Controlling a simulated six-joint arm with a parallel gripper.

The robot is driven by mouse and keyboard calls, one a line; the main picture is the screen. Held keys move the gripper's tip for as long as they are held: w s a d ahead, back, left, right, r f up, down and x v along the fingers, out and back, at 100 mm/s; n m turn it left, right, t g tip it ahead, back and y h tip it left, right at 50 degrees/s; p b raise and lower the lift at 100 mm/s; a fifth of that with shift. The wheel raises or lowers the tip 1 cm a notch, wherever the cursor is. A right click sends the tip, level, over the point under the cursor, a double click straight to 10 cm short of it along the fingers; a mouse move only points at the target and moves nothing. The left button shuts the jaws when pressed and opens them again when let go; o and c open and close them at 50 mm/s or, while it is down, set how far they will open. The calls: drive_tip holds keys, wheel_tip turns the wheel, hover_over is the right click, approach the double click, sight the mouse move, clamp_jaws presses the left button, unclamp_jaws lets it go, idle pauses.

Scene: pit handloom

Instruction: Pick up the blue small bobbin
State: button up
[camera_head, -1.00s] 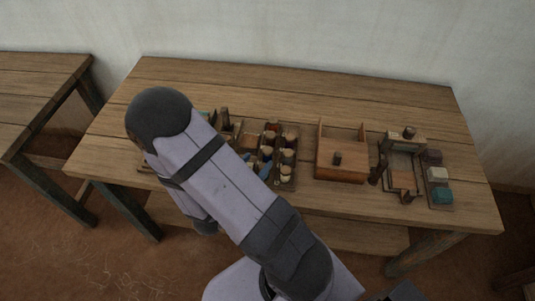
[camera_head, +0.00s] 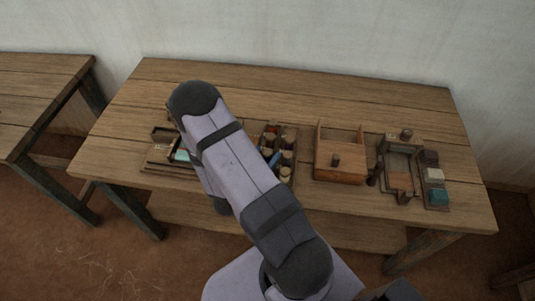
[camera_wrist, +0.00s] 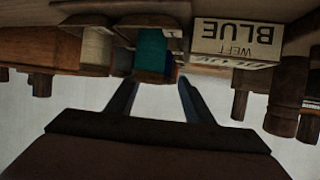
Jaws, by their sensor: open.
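In the wrist view a blue bobbin (camera_wrist: 171,70) shows only as a small strip beside a teal wound spool (camera_wrist: 151,50). Both sit under a wooden edge, just beyond my gripper (camera_wrist: 158,84). My gripper is open, its two fingers apart with nothing between them. A box label reading "WEFT BLUE" (camera_wrist: 237,40) appears upside down to the right. In the head view a blue piece (camera_head: 275,158) lies in the compartment rack with several bobbins, partly beside my arm. My gripper is hidden behind my arm there.
A wooden box (camera_head: 340,172) stands right of the rack, then a small frame (camera_head: 400,165) and a tray with coloured blocks (camera_head: 438,197). A tray with a teal item (camera_head: 182,156) lies left of my arm. The back of the table (camera_head: 300,90) is clear.

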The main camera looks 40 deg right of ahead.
sight(267, 152)
drive_tip(key=shift+x, duration=0.9)
drive_tip(key=c, duration=1.1)
drive_tip(key=shift+r, duration=0.15)
drive_tip(key=shift+r+b, duration=0.4)
drive_tip(key=shift+r, duration=4.5)
